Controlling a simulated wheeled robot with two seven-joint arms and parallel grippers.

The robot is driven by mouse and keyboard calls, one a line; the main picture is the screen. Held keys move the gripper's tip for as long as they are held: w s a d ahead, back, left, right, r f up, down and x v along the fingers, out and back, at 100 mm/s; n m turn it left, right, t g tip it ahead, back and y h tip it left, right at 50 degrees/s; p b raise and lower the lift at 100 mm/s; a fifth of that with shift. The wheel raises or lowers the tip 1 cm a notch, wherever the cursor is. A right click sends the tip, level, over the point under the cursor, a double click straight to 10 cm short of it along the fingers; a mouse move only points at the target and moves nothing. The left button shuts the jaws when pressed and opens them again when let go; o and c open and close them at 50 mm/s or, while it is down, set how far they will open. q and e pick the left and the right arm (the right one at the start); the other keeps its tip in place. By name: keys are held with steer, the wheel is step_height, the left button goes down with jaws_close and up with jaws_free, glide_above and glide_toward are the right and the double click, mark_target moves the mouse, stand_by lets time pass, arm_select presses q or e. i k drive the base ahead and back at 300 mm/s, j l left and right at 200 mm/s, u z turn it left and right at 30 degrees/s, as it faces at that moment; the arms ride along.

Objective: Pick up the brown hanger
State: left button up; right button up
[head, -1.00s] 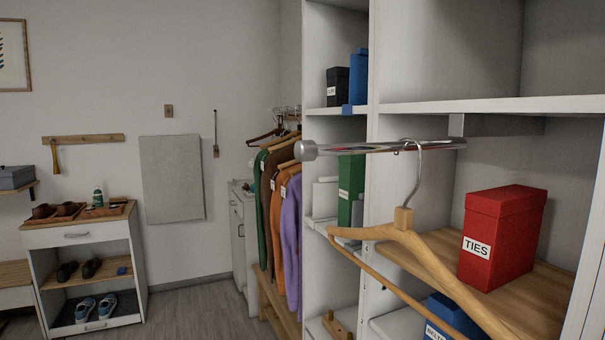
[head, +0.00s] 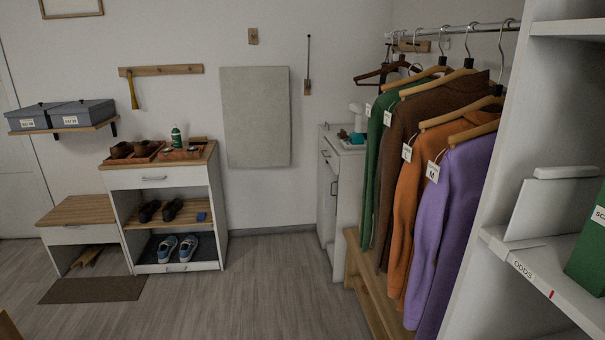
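A dark brown hanger (head: 374,76) hangs empty at the far left end of a metal rail (head: 482,28). It is left of and behind the hanging sweaters, and the first light wooden hanger partly overlaps it. A green sweater (head: 373,165), a brown sweater (head: 432,100), an orange sweater (head: 413,195) and a purple sweater (head: 460,200) hang on light wooden hangers along the rail. Neither of my grippers is in view.
A white cabinet (head: 333,215) stands behind the sweaters, and a low wooden bench (head: 372,290) lies below them. White shelving (head: 545,262) with a green box (head: 590,250) borders the right. A shoe cabinet (head: 160,180) stands left. The floor (head: 265,285) between is clear.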

mark_target(402, 62)
steer(key=i, duration=1.75)
steer(key=j+u, duration=0.05)
steer(key=j, duration=0.05)
